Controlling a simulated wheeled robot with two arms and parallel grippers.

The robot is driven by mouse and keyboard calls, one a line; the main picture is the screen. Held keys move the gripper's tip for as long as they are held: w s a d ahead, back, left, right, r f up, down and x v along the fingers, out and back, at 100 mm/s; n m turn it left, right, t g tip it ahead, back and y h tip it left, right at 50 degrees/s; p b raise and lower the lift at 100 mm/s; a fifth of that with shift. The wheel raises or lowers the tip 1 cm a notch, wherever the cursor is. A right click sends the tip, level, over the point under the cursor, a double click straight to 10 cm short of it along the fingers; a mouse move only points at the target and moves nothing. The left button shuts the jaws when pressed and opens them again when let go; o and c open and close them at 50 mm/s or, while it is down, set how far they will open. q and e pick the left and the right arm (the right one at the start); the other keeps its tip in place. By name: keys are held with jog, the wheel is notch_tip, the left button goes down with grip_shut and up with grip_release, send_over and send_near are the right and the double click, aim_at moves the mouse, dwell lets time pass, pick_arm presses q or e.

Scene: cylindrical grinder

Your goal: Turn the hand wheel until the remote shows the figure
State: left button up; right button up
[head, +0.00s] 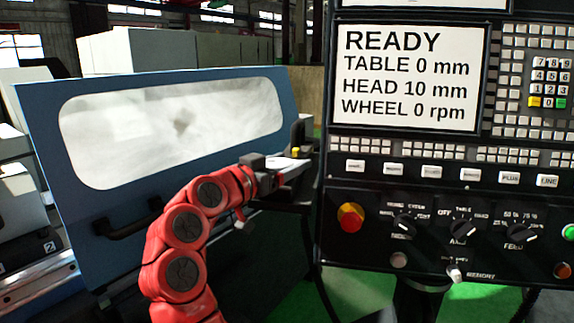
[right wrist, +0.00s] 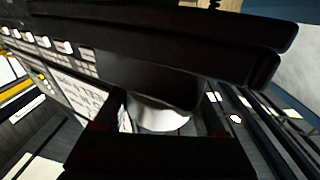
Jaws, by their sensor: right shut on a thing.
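My right gripper (head: 276,164), on the red arm, is at the left edge of the control panel. It is shut on a pale rounded part (right wrist: 160,115), which shows between the dark jaws in the right wrist view. In the head view a pale flat piece (head: 288,168) shows at the jaws, beside a small dark unit with a yellow spot (head: 297,152). I cannot tell for sure whether the pale part is the hand wheel or the remote. No figure on a remote can be read. My left gripper is not in view.
The control panel (head: 410,150) stands close on the right. Its screen (head: 408,75) reads READY, TABLE 0 mm, HEAD 10 mm, WHEEL 0 rpm. A red and yellow button (head: 350,216) is low on it. The grinder's blue windowed door (head: 80,215) is on the left.

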jog(key=o, duration=1.3)
jog(key=b+v, duration=0.2)
jog(key=v, duration=1.5)
jog(key=shift+s, duration=0.2)
